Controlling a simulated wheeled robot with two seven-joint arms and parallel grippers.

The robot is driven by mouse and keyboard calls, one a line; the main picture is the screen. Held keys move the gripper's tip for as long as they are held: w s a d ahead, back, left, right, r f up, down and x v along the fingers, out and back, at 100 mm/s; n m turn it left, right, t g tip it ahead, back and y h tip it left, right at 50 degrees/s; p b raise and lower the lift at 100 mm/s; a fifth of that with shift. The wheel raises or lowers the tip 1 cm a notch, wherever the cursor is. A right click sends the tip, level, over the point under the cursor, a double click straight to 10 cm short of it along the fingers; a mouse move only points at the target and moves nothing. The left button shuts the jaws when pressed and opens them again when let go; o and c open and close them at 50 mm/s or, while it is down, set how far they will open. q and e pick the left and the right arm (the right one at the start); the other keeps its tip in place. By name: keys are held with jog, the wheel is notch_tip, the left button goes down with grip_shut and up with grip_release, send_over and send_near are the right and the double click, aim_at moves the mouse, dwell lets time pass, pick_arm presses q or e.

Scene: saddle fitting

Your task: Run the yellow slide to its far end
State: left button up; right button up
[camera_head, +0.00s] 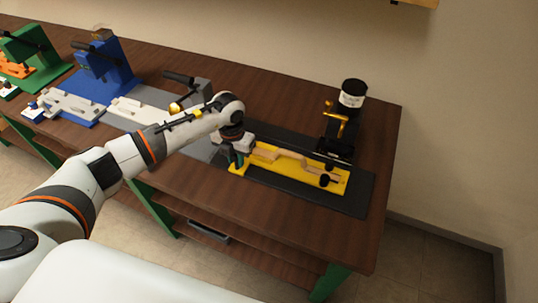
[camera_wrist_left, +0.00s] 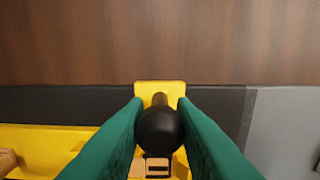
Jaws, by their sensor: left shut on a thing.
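The yellow slide (camera_head: 283,174) lies on a dark base plate (camera_head: 352,203) near the table's right end. A wooden neck-shaped piece (camera_head: 290,158) lies on it. In the wrist view, the slide's yellow end tab (camera_wrist_left: 158,88) stands beyond a black ball knob (camera_wrist_left: 160,132). My left gripper (camera_head: 239,158) is at the slide's left end, its green fingers (camera_wrist_left: 160,125) shut on the knob, one on each side. The gripper hides the knob in the head view. My right gripper is not in view.
A grey fixture (camera_head: 196,95) and a blue fixture (camera_head: 105,72) stand to the left. The table front edge is clear.

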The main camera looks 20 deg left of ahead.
pick_arm(q)
jog(key=shift+s+d, duration=0.2)
jog(key=shift+d, duration=2.05)
jog(key=shift+s+d, duration=0.1)
jog(key=shift+d, duration=1.6)
jog(key=shift+s+d, duration=0.1)
jog(key=o, duration=0.6)
jog(key=shift+c, duration=0.2)
jog(key=shift+o, duration=0.8)
jog(key=shift+d, duration=0.3)
jog(key=shift+a, duration=0.25)
